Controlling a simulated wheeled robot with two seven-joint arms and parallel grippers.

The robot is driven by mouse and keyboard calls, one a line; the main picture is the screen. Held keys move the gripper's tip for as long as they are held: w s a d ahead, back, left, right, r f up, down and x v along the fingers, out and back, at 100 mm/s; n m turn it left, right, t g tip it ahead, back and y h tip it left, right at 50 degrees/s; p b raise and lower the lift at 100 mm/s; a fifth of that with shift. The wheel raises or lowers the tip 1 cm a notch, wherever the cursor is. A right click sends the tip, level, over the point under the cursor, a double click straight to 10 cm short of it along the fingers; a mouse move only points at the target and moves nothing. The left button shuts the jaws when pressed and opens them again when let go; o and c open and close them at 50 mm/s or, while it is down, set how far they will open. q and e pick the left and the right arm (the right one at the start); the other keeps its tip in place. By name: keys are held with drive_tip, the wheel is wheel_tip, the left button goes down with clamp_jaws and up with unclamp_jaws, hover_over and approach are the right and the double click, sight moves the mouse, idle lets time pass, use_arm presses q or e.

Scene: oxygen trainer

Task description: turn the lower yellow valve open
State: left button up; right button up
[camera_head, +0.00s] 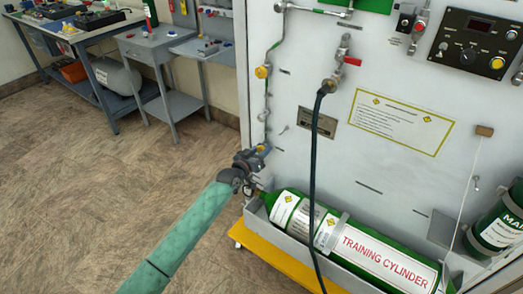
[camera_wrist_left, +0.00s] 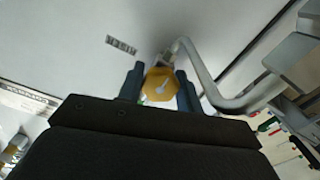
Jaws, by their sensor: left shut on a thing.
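The lower yellow valve (camera_wrist_left: 158,87) shows in the left wrist view as a yellow knob between my two fingers, with a pale mark on its face. My left gripper (camera_wrist_left: 160,88) is shut on it, one finger on each side. In the head view my left gripper (camera_head: 258,155) is at the lower left of the white panel, and it hides the lower valve there. Another yellow valve (camera_head: 263,72) sits higher on the same pipe, clear of the gripper. My right gripper is not in view.
A green training cylinder (camera_head: 365,250) lies in a tray just right of the gripper. A dark hose (camera_head: 313,170) hangs down the panel (camera_head: 370,180). A bent pipe (camera_wrist_left: 212,88) runs close beside the fingers. The floor to the left is clear up to the benches.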

use_arm(q)
drive_tip(key=o, duration=1)
drive_tip(key=shift+s+a, duration=0.1)
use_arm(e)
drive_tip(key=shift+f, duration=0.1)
use_arm(q)
drive_tip(key=shift+s+a, duration=0.15)
drive_tip(key=shift+s, duration=0.05)
drive_tip(key=v, duration=0.7)
drive_tip(key=shift+b, duration=0.35)
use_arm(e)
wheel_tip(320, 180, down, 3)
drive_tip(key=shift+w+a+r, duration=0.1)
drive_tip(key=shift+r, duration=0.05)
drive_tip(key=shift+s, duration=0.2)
